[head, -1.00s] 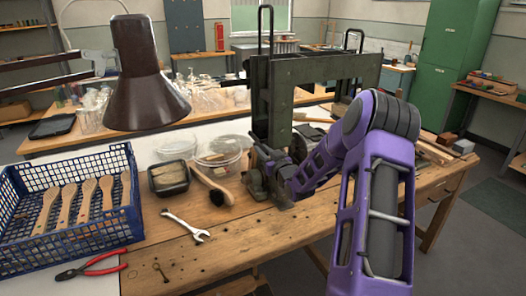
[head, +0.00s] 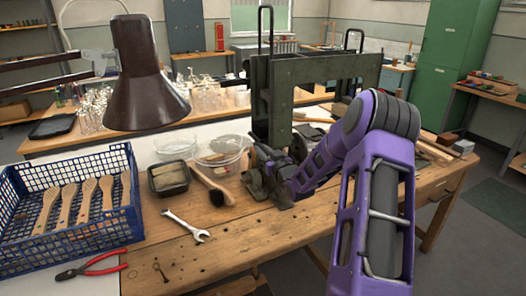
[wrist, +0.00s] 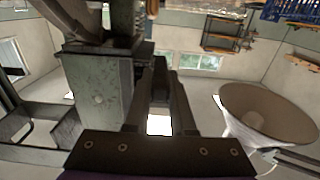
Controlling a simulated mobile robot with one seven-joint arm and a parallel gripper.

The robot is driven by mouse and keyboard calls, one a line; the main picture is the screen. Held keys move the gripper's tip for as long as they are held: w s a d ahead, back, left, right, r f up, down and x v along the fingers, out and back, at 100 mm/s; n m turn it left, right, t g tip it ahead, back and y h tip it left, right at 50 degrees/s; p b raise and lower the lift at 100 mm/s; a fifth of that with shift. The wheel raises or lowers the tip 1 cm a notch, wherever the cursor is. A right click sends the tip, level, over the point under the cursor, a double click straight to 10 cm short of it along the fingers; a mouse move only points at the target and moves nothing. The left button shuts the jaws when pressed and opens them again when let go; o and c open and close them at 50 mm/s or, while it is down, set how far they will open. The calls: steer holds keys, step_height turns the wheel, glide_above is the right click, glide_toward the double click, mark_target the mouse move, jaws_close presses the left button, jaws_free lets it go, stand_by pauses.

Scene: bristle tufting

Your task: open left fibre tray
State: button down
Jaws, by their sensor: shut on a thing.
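A small black tray (head: 168,179) with tan fibre in it stands on the wooden bench in the head view, left of the dark metal machine (head: 320,70). I cannot tell whether it is the left fibre tray; no other fibre tray shows clearly. My gripper (wrist: 160,70) is at the machine, low on its left side in the head view, where my own arm partly hides it. In the wrist view its fingers are close together beside the machine's grey-green post (wrist: 98,95). They are shut on a small dark part at their tips, which I cannot identify.
A blue crate (head: 75,238) of wooden brush handles stands at the left. A brush (head: 213,186), a spanner (head: 187,226) and red pliers (head: 90,266) lie on the bench. Clear tubs (head: 220,152) stand behind. A brown lamp (head: 145,75) overhangs the bench; its front middle is mostly clear.

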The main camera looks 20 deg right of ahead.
steer(key=a+b, duration=0.6)
steer(key=a, duration=0.8)
steer(key=shift+s+a+b, duration=0.2)
steer(key=shift+s+b, duration=0.05)
steer(key=shift+b, duration=0.05)
steer(key=c, duration=0.8)
jaws_free()
steer(key=shift+a, duration=0.15)
steer(key=shift+o, duration=0.2)
steer(key=s+b, duration=0.2)
steer(key=s, duration=1.5)
steer(key=shift+s+d+b, duration=0.25)
steer(key=shift+d+b, duration=0.15)
